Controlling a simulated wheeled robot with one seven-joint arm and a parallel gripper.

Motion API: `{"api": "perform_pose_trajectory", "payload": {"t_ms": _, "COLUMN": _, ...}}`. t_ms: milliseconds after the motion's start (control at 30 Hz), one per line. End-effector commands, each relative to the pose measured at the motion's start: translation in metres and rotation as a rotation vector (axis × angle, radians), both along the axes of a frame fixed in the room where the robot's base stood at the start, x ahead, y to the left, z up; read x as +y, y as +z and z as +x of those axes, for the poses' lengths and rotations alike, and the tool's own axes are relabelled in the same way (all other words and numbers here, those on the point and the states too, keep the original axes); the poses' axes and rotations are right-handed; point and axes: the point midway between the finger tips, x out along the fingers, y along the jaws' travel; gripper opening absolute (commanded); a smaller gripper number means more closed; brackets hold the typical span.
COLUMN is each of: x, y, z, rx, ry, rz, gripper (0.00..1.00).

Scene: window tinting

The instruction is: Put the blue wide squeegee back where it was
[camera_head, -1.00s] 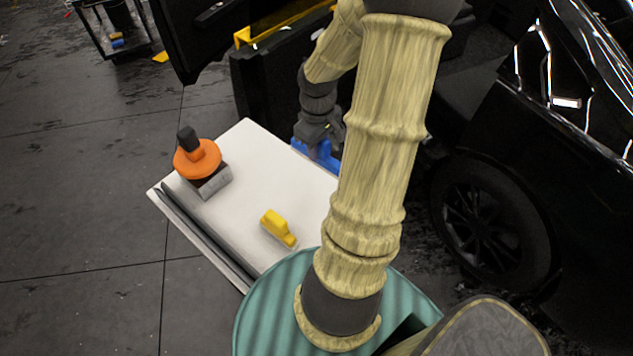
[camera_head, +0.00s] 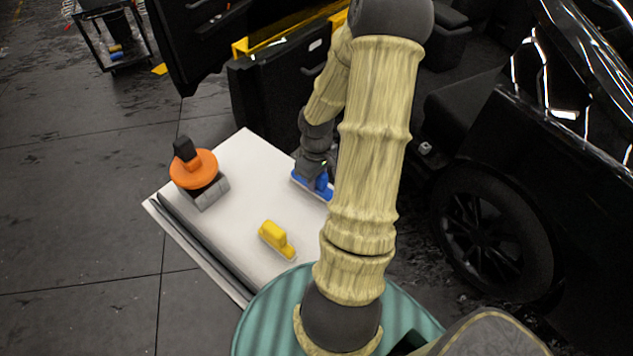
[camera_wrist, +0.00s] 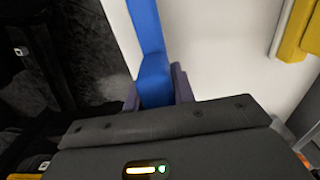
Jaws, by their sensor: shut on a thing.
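The blue wide squeegee (camera_head: 313,185) is in my gripper (camera_head: 316,174) at the back right edge of the white table (camera_head: 245,160). In the wrist view the blue squeegee (camera_wrist: 154,72) runs up between the two fingers of my gripper (camera_wrist: 158,92), which are shut on it. The squeegee is at or just above the table top; I cannot tell whether it touches. My arm hides part of the table to the right of it.
A yellow tool (camera_head: 276,239) lies near the table's front, and an orange-topped tool (camera_head: 194,168) stands at its left. The white surface between them is clear. A black car (camera_head: 520,190) stands at the right, with an open door (camera_head: 285,85) behind the table.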

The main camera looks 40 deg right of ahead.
Motion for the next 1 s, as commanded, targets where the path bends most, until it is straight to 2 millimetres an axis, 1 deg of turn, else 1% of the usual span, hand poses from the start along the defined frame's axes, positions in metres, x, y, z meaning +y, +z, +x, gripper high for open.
{"api": "perform_pose_trajectory", "payload": {"t_ms": 33, "x": 0.001, "y": -0.008, "z": 0.0, "rx": 0.0, "ry": 0.001, "rz": 0.001, "gripper": 0.0}}
{"api": "perform_pose_trajectory", "payload": {"t_ms": 100, "x": 0.0, "y": -0.01, "z": 0.0, "rx": 0.0, "ry": 0.001, "rz": 0.0, "gripper": 0.0}}
{"api": "perform_pose_trajectory", "payload": {"t_ms": 400, "x": 0.0, "y": -0.012, "z": 0.0, "rx": -0.001, "ry": 0.0, "rz": -0.001, "gripper": 0.0}}
{"api": "perform_pose_trajectory", "payload": {"t_ms": 433, "x": 0.0, "y": -0.012, "z": 0.0, "rx": -0.001, "ry": 0.0, "rz": 0.0, "gripper": 0.27}}
{"api": "perform_pose_trajectory", "payload": {"t_ms": 533, "x": 0.0, "y": -0.011, "z": 0.0, "rx": -0.001, "ry": 0.0, "rz": 0.0, "gripper": 0.47}}
{"api": "perform_pose_trajectory", "payload": {"t_ms": 867, "x": 0.0, "y": -0.01, "z": 0.0, "rx": -0.001, "ry": 0.0, "rz": 0.0, "gripper": 0.47}}
{"api": "perform_pose_trajectory", "payload": {"t_ms": 1000, "x": -0.001, "y": 0.001, "z": 0.001, "rx": -0.003, "ry": -0.003, "rz": -0.002, "gripper": 0.47}}
